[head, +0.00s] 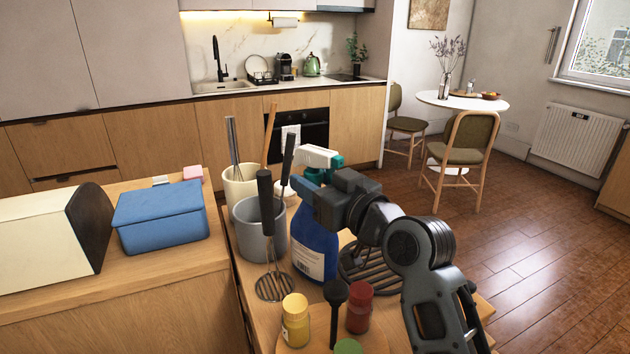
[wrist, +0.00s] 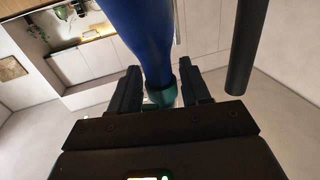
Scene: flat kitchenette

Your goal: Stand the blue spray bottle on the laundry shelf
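The blue spray bottle (head: 316,245) stands upright on the wooden worktop among other items, with a white label low on its body and a white and teal spray head (head: 320,157). My gripper (head: 322,190) is at the bottle's neck, just below the spray head. In the wrist view, the bottle (wrist: 145,40) runs down between the two fingers of my gripper (wrist: 160,92), with its teal part close to the right finger. I cannot tell whether the fingers press on it. The laundry shelf is not seen in either view.
A grey crock (head: 258,232) and a cream crock (head: 238,187) with upright utensils stand close left of the bottle. Yellow (head: 295,320) and red (head: 359,306) jars stand in front. A black rack (head: 365,268) lies to the right. Open wooden floor (head: 530,260) lies further right.

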